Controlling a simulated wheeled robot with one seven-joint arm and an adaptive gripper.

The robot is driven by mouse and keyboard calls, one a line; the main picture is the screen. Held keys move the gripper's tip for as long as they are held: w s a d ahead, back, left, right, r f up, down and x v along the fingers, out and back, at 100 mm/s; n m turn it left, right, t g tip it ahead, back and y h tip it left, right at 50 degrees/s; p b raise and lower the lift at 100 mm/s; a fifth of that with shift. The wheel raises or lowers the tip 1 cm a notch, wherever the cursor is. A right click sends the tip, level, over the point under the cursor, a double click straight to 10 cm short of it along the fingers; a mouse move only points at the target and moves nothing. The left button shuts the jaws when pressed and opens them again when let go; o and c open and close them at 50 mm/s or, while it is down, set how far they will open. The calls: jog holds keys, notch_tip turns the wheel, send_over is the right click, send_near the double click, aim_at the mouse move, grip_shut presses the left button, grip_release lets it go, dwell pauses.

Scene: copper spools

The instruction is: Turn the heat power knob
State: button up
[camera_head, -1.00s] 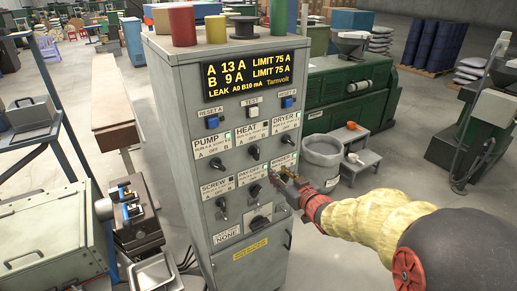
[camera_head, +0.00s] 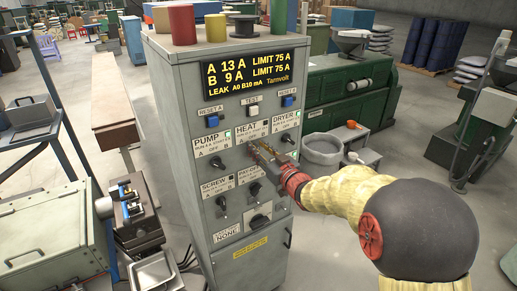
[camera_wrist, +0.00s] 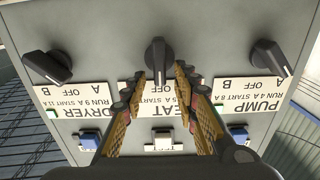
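The heat knob (camera_wrist: 158,60) is a black bar-shaped knob in the upper middle of the wrist view, its bar upright in the picture. The heat label (camera_wrist: 165,103) is upside down there and partly covered by my fingers. My gripper (camera_wrist: 160,74) is open, with one fingertip on each side of the knob's near end. Whether either finger touches it, I cannot tell. In the head view my gripper (camera_head: 257,149) is at the panel just below the heat label (camera_head: 246,131) and hides most of the knob.
The pump knob (camera_wrist: 270,56) and dryer knob (camera_wrist: 47,66) flank the heat knob, both slanted. Reset and test buttons sit on the label side. On the grey cabinet (camera_head: 160,110), the screw knob (camera_head: 221,204) and other knobs sit lower. Coloured cylinders stand on its top.

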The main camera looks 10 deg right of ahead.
jog(key=c, duration=0.3)
jog(key=c, duration=0.4)
grip_shut()
